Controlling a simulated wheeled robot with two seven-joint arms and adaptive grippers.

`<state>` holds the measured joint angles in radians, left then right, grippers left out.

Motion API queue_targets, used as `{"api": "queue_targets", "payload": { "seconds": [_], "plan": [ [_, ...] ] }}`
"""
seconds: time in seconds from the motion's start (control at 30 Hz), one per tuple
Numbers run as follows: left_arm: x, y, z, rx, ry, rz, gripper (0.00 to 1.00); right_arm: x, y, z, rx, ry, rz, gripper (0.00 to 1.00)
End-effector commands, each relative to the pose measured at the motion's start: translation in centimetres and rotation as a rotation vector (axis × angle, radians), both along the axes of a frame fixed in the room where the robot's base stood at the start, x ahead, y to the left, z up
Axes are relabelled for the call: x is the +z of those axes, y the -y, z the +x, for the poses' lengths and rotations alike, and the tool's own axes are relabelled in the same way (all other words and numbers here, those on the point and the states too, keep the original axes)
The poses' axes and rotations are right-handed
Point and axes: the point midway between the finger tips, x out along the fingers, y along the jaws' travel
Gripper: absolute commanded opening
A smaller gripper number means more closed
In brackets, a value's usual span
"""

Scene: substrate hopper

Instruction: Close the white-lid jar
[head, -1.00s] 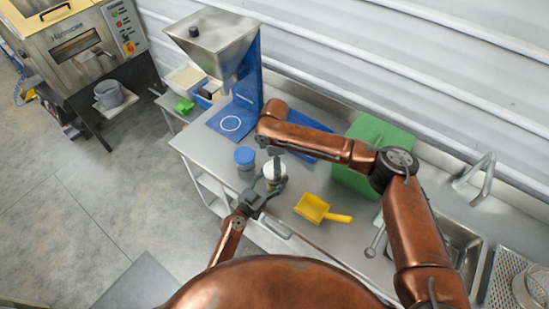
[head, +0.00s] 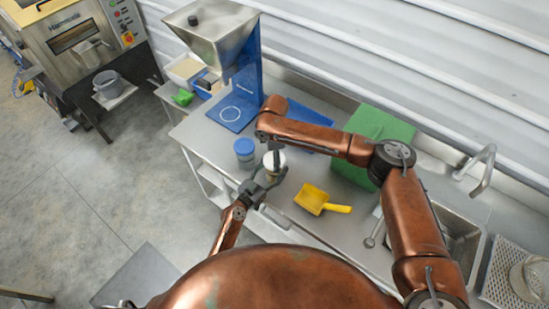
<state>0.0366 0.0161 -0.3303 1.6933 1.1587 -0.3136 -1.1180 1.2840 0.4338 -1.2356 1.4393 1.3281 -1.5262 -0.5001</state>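The white-lid jar (head: 269,160) stands upright near the front edge of the metal bench, left of the yellow scoop. My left gripper (head: 271,179) reaches it from the front, with its fingers on either side of the jar body; they look closed on it. My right gripper (head: 276,158) points down from the end of the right arm at the white lid. Its dark fingers cover part of the lid, and its wrist hides the view behind. I cannot tell whether these fingers grip the lid or only hover at it.
A blue-lid jar (head: 244,150) stands close by on the left. A yellow scoop (head: 322,199) lies to the right. Bare bench lies around the scoop.

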Motion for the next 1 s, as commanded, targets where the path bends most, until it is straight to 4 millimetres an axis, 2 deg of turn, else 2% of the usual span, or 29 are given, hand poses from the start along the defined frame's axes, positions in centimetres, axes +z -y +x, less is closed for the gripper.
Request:
{"api": "queue_targets", "payload": {
  "seconds": [0.2,0.4,0.43,0.7,1.0],
  "plan": [
    [-0.01,0.03,-0.02,-0.001,-0.001,-0.001,0.00,0.01,0.01,0.04,0.000,0.001,0.000,0.32],
    [0.00,0.04,-0.03,-0.001,-0.001,-0.001,0.00,0.01,0.01,0.05,-0.008,0.001,0.000,0.31],
    [0.00,0.04,-0.03,-0.001,-0.001,-0.001,0.00,0.01,0.01,0.05,-0.008,0.001,0.000,0.62],
    [-0.01,0.02,-0.02,0.000,-0.001,-0.001,0.00,0.02,0.01,0.03,-0.007,0.001,0.000,0.81],
    [-0.01,0.01,-0.01,0.000,0.000,0.000,0.00,0.16,0.00,0.04,-0.007,0.001,0.000,0.81]
  ]
}}
